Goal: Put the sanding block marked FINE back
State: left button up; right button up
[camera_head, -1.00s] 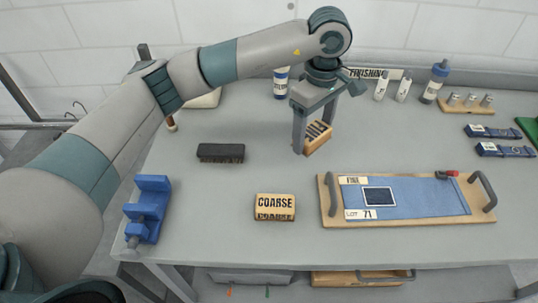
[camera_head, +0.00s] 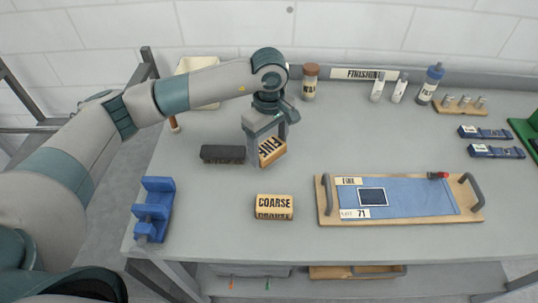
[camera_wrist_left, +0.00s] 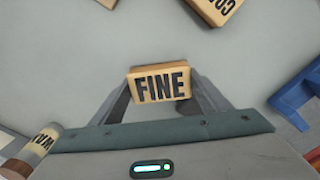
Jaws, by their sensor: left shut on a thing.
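The wooden sanding block marked FINE (camera_head: 271,151) is between the fingers of my left gripper (camera_head: 267,145), which is shut on it. In the left wrist view the block (camera_wrist_left: 160,84) shows its FINE label between the fingers (camera_wrist_left: 160,92). I cannot tell whether it touches the bench. A similar block marked COARSE (camera_head: 274,207) lies on the bench in front of my gripper. A wooden tray (camera_head: 326,207) at the right holds a blue sheet with a dark, pale-edged rectangle and labels reading FINE and LOT 71. My right gripper is out of view.
A black brush (camera_head: 222,154) lies just left of my gripper. A blue holder (camera_head: 153,208) stands at the left edge. A wax jar (camera_head: 310,82), small bottles and a FINISHING sign (camera_head: 364,73) are at the back. Bench between gripper and tray is clear.

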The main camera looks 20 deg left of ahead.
aim_at(269, 156)
pick_arm(q)
jog(key=shift+f+p, duration=0.35)
jog(key=shift+p, duration=0.05)
notch_tip(269, 156, down, 3)
jog(key=shift+r+p, duration=0.1)
jog(key=shift+p, duration=0.7)
jog(key=shift+f, duration=0.2)
jog(key=shift+f+b, duration=0.25)
jog(key=shift+b, duration=0.1)
jog(key=o, duration=1.2)
jog(key=shift+r, duration=0.1)
jog(key=shift+r, duration=0.1)
